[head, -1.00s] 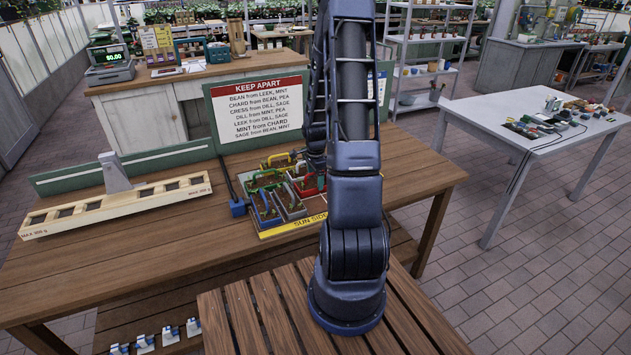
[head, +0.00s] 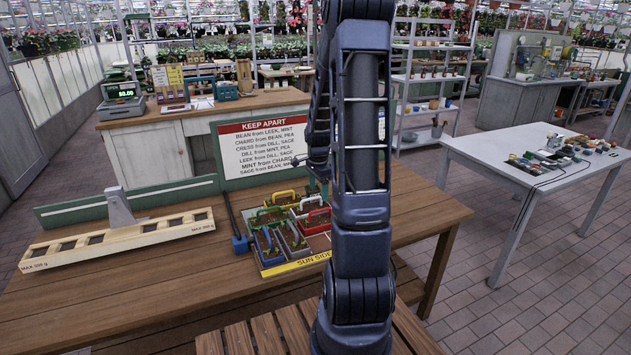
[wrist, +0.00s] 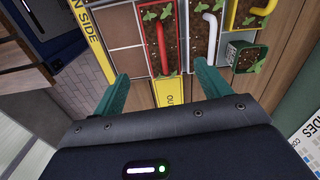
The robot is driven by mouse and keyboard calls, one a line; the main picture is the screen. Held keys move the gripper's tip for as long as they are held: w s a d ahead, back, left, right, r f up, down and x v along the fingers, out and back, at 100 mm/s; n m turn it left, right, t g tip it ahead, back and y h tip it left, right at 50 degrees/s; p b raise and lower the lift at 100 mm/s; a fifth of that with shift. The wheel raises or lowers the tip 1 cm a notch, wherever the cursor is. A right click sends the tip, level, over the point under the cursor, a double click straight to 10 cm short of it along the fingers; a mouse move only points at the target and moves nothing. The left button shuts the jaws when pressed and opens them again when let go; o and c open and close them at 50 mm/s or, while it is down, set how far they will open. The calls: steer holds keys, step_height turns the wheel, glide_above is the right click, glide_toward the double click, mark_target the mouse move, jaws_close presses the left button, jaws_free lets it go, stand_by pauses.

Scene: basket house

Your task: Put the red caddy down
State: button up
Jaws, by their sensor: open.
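The red caddy (head: 315,222) stands in a cell at the right of the planting board (head: 290,265), with its handle upright and dark soil inside. In the wrist view the red caddy (wrist: 161,45) shows its red handle, soil and leaves, next to a white-handled caddy (wrist: 206,35). My gripper (wrist: 162,82) is open, with its two green fingers spread apart and nothing between them. In the head view my gripper is largely hidden behind my arm, above the right part of the board.
Blue, grey, green and yellow caddies fill other cells; bare cells (wrist: 118,28) lie beside the red one. A "KEEP APART" sign (head: 262,145) stands behind the board. A slotted wooden rack (head: 120,240) stands at left. A white table (head: 540,160) is at right.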

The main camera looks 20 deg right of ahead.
steer(key=s+a+r+n+t, duration=0.1)
steer(key=s+a+r+n, duration=0.3)
steer(key=s+r, duration=0.3)
steer(key=s+a+r+n+t, duration=0.2)
steer(key=s+a+r+n, duration=0.2)
steer(key=s+r+n, duration=0.3)
steer(key=s+a+r+n+t, duration=0.1)
steer(key=s+a+r+n, duration=0.4)
steer(key=s+r, duration=0.3)
steer(key=s+n, duration=0.1)
steer(key=s, duration=0.2)
steer(key=shift+r, duration=0.35)
